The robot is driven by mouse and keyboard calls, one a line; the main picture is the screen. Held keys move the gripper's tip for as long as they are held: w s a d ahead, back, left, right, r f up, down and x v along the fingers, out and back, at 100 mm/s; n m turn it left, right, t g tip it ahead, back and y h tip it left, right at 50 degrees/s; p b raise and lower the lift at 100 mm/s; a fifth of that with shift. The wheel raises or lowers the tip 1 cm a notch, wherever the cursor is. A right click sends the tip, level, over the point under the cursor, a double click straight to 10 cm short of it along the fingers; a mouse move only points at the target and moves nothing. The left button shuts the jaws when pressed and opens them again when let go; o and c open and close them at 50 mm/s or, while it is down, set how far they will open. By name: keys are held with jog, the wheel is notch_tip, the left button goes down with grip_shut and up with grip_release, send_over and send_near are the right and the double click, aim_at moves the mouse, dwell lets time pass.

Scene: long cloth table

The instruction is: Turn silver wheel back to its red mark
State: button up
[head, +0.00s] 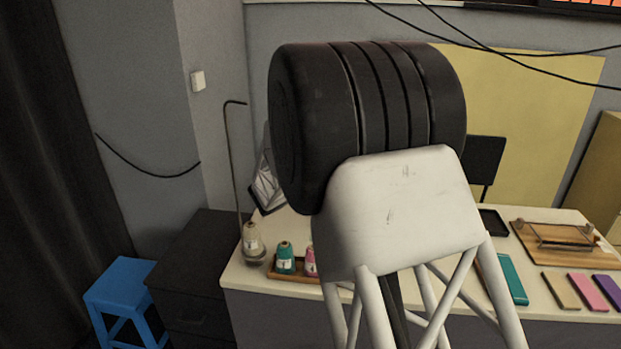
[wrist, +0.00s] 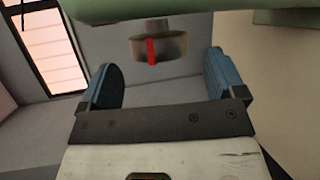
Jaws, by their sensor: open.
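In the wrist view, a small grey-silver wheel (wrist: 172,46) sits below a green body (wrist: 190,14) that fills the top edge. A red upright stripe (wrist: 151,52) shows on the wheel's near side. My gripper (wrist: 159,64) is open, with its two blue-padded fingers wide apart. The wheel appears in the gap between the fingers but beyond them, with clear space on both sides; I see no contact. In the head view, my own arm blocks the middle, so the wheel and gripper fingers are hidden there.
On the pale table (head: 245,283), a cream thread cone (head: 251,241) and a wooden tray (head: 290,275) with teal and pink cones stand left. A wooden board (head: 555,245) and several coloured slabs lie right. A thin hooked rod (head: 232,160) rises at left; a blue stool (head: 122,282) stands on the floor.

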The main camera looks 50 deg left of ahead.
jog(key=shift+x, duration=2.1)
jog(key=shift+r, duration=0.1)
jog(key=c, duration=0.9)
